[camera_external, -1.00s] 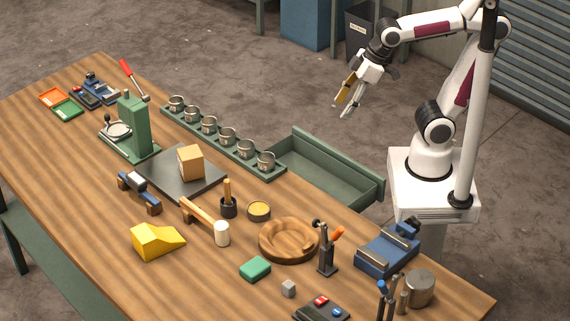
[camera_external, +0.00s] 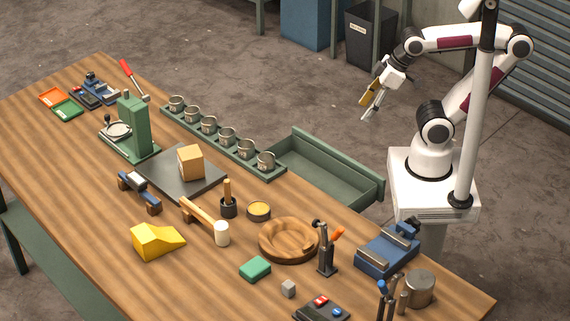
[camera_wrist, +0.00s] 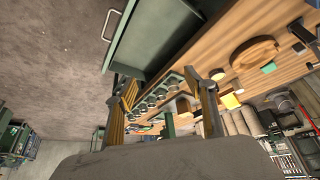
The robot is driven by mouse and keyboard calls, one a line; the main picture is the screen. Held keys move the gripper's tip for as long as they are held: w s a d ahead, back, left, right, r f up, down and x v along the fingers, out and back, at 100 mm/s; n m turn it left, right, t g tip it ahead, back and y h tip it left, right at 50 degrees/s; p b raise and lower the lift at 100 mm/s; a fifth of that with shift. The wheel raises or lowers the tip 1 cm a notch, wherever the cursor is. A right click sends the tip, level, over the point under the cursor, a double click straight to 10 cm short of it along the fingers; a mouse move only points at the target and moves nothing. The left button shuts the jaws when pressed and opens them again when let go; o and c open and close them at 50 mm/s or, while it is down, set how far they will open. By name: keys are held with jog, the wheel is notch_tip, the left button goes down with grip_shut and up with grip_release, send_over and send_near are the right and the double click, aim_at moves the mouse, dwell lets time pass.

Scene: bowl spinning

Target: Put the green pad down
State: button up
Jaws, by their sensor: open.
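The green pad (camera_external: 255,268) lies flat on the wooden table, in front of and left of the round wooden bowl (camera_external: 289,240) and apart from it. In the wrist view a small green patch (camera_wrist: 239,91) near the wooden bowl (camera_wrist: 254,52) looks like the pad. My gripper (camera_external: 367,109) is up in the air beyond the table's back edge, above the floor and far from the pad. It is open and empty. In the wrist view its two fingers (camera_wrist: 160,105) stand wide apart with nothing between them.
A grey cube (camera_external: 288,288) and a black stand with tools (camera_external: 327,256) stand close to the pad. A yellow wedge (camera_external: 157,241) and a white-headed mallet (camera_external: 221,234) lie to its left. A green open bin (camera_external: 330,172) hangs at the table's back edge. Table around the pad's left is clear.

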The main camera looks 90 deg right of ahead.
jog(key=shift+o, duration=0.6)
jog(key=w+a+r+n+y, duration=0.1)
jog(key=w+a+r, duration=0.15)
jog(key=w, duration=0.25)
jog(key=w+a+r+n, duration=0.1)
jog(key=w+a, duration=0.3)
jog(key=w, duration=0.2)
jog(key=n+g+y, duration=0.2)
jog(key=n, duration=0.5)
send_over(264, 260)
jog(key=s+d, duration=0.2)
jog(key=d, duration=0.2)
jog(key=f, duration=1.5)
jog(key=shift+s+a, duration=0.15)
jog(key=shift+a, duration=0.05)
jog(key=shift+a+f, duration=0.35)
jog(key=shift+a, duration=0.15)
jog(key=shift+x, duration=3.9)
